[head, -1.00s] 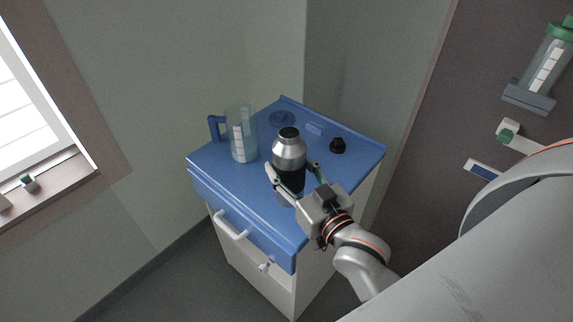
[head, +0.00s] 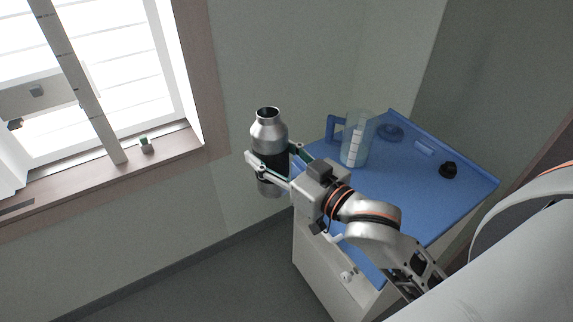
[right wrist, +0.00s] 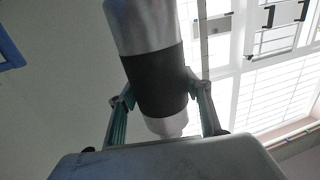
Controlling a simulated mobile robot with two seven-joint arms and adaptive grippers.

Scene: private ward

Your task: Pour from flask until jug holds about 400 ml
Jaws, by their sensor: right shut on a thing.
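The flask (head: 269,134) is a silver bottle with a dark band and an open mouth. My right gripper (head: 270,168) is shut on it around the dark band and holds it upright, off the cabinet's left edge in the head view. The flask (right wrist: 147,28) also fills the middle of the right wrist view, between the two fingers (right wrist: 160,98). The jug (head: 356,138) is clear with a white scale and a blue handle. It stands on the blue cabinet top, to the right of the flask; I cannot make out any liquid in it. My left gripper is not in view.
The blue cabinet top (head: 415,185) carries a black cap (head: 448,170) at the right and a round recess (head: 390,132) at the back. A window sill (head: 110,180) with a small object (head: 146,145) lies to the left. The middle of the top is clear.

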